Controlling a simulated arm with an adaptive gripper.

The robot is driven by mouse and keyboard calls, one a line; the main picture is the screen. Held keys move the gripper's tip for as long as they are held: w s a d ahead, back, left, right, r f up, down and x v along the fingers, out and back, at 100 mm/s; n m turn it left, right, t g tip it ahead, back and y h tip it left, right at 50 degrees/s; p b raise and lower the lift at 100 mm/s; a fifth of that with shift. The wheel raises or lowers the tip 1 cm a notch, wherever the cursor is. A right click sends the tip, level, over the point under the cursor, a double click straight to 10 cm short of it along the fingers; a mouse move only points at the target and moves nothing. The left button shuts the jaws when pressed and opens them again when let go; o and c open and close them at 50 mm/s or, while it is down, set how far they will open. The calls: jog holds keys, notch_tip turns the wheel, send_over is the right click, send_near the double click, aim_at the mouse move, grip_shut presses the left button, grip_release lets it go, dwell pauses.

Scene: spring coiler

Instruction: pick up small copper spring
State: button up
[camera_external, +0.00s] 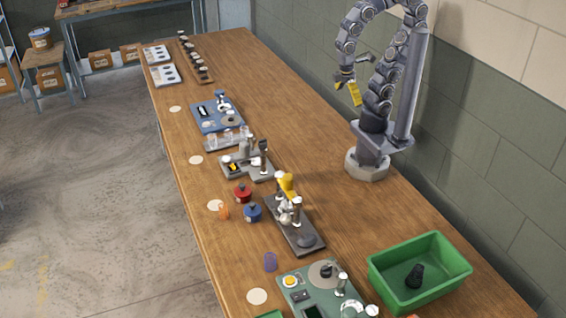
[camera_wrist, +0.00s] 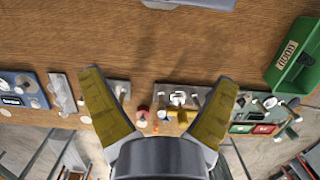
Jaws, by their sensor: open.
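A small orange, copper-like piece (camera_external: 224,211), which looks like the small copper spring, stands near the front edge of the wooden table. It is beside a red-topped piece (camera_external: 242,192) and a blue-topped piece (camera_external: 252,212). Its coils are too small to make out. My gripper (camera_external: 350,86) is raised above the far side of the table, well apart from the orange piece. In the wrist view its yellow-padded fingers are spread wide with nothing between them (camera_wrist: 158,80).
A grey device with a yellow part (camera_external: 290,215) stands right of the small pieces. A purple translucent cylinder (camera_external: 270,261), a green panel (camera_external: 312,285) and a green bin (camera_external: 420,272) are nearer. A blue device (camera_external: 220,112) stands further back. The table before my base is clear.

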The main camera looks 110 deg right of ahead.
jog(key=shift+c, duration=0.8)
